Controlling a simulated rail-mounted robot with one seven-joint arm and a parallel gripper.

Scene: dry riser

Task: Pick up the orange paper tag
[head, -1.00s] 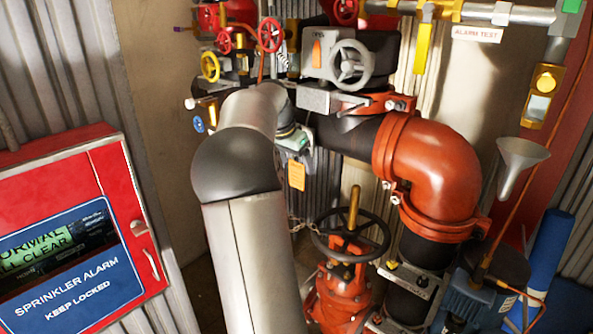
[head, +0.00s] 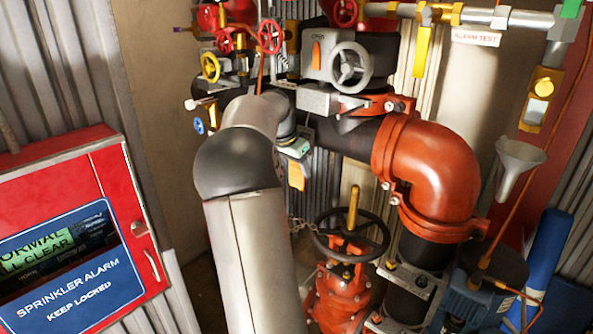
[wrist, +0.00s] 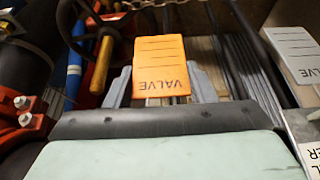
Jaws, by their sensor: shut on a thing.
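The orange paper tag (wrist: 160,66), printed VALVE with several lines, sits between the two grey fingers of my gripper (wrist: 161,88) in the wrist view. My gripper is shut on the tag, and the tag sticks out beyond the fingers. In the head view the tag (head: 296,177) hangs tilted just under the pale green body of my gripper (head: 297,158), right of my pale arm. The exact finger contact is too small to see there.
A black handwheel on a red valve (head: 350,237) stands below right, with a chain (head: 303,224) beside it. A red elbow pipe (head: 430,180) is to the right. A grey-white tag (wrist: 294,50) shows in the wrist view. A red alarm cabinet (head: 120,190) is at left.

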